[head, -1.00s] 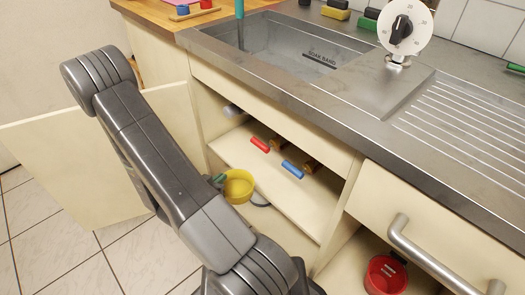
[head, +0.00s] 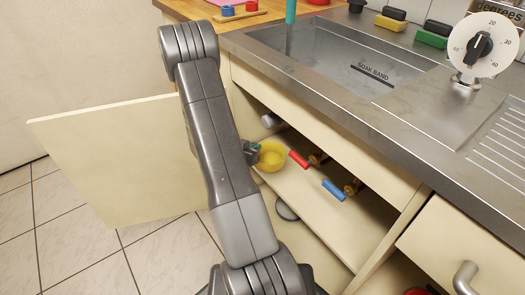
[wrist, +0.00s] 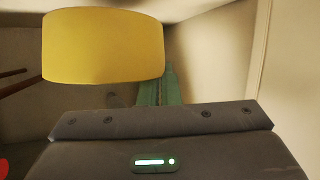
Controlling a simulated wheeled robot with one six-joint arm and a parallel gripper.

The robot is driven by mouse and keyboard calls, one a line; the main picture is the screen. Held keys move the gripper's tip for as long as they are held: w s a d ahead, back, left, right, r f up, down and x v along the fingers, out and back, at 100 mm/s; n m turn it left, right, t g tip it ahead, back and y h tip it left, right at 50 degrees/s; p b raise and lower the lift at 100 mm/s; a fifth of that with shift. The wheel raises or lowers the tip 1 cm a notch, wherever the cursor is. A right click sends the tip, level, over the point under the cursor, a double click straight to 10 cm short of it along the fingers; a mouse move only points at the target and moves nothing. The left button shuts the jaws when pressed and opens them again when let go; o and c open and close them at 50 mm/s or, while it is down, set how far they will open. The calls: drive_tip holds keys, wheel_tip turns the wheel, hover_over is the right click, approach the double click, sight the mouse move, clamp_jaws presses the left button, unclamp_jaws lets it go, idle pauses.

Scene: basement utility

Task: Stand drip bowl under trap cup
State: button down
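A yellow drip bowl (head: 271,157) is at the left end of the open under-sink cabinet. My gripper (head: 253,152) is at the bowl's left side, shut on its rim; the exact contact is hidden. In the wrist view the yellow bowl (wrist: 103,46) fills the upper left, and the green fingers (wrist: 158,88) are close together beside it. A grey rounded part (head: 270,120), which may be the trap cup, shows under the sink just above the bowl. I cannot tell whether the bowl touches the shelf.
A red handle (head: 299,159) and a blue handle (head: 334,190) with brass fittings lie right of the bowl. The cabinet door (head: 110,165) stands open at left. A dark round object (head: 287,210) is lower in the cabinet. The sink counter (head: 330,85) overhangs.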

drive_tip(key=w+d, duration=0.2)
drive_tip(key=w, duration=0.1)
drive_tip(key=shift+w+d, duration=0.15)
drive_tip(key=shift+w, duration=0.05)
drive_tip(key=shift+w+f+b, duration=0.1)
drive_tip(key=shift+f+b, duration=1)
drive_tip(key=shift+f, duration=0.6)
drive_tip(key=shift+f, duration=0.1)
drive_tip(key=c, duration=1.6)
unclamp_jaws()
drive_tip(key=shift+c, duration=0.2)
drive_tip(key=shift+s+a+r, duration=0.2)
drive_tip(key=shift+s+r, duration=0.05)
drive_tip(key=p+v, duration=0.3)
drive_tip(key=v, duration=0.8)
drive_tip(key=shift+s, duration=0.15)
